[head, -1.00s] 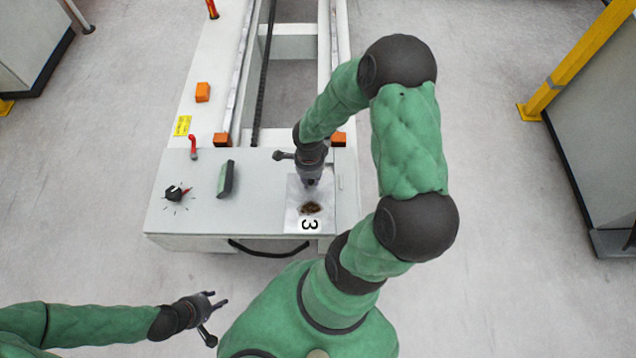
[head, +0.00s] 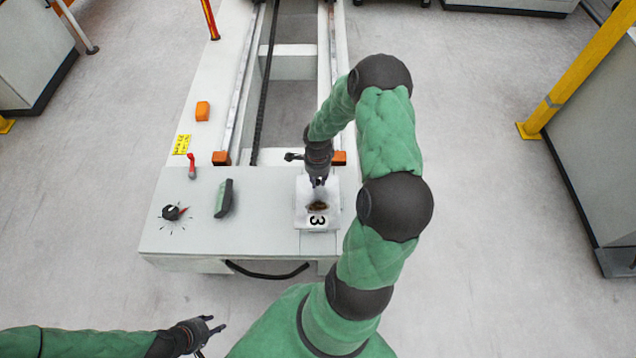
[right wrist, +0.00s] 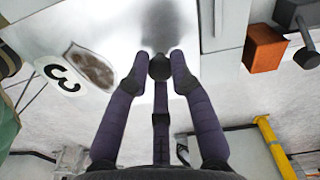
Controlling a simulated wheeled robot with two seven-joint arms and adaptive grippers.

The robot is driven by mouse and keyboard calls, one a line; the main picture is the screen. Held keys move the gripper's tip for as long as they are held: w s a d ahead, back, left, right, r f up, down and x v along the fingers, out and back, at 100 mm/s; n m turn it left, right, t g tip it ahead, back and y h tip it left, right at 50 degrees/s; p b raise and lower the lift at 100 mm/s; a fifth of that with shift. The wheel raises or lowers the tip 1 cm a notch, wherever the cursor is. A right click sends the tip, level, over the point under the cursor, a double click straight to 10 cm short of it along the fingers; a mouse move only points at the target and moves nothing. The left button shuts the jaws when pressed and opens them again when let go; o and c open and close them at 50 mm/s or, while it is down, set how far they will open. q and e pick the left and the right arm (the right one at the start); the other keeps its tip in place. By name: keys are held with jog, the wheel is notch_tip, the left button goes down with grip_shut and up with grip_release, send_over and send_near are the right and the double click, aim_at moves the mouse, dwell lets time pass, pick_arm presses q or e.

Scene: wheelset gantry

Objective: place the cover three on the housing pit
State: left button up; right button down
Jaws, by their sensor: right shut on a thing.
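Cover three (head: 301,216) is a pale plate with a black "3" on a white label and a brown patch. It is at the right front of the machine's grey top. My right gripper (head: 319,184) points down at the cover's far part. In the right wrist view, the fingers of my right gripper (right wrist: 160,72) are shut on a dark knob on the cover (right wrist: 125,45). I cannot tell the gap under the cover. The housing pit is not visible. My left gripper (head: 215,326) is open and empty, low at the left in front of the machine.
A yellow post (head: 575,75) and cabinet stand at right.

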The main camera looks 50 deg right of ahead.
jog(key=f, duration=0.1)
jog(key=w+d+f, duration=0.1)
jog(key=d+f, duration=0.1)
jog(key=shift+w+d+f+b, duration=0.15)
jog(key=shift+w+b, duration=0.2)
jog(key=shift+b, duration=0.05)
notch_tip(320, 180, down, 4)
jog(key=shift+w+d+r+b, duration=0.15)
jog(key=shift+r+b, duration=0.1)
jog(key=shift+b, duration=0.65)
jog(key=shift+r, duration=0.1)
jog(key=c, duration=1.1)
grip_release()
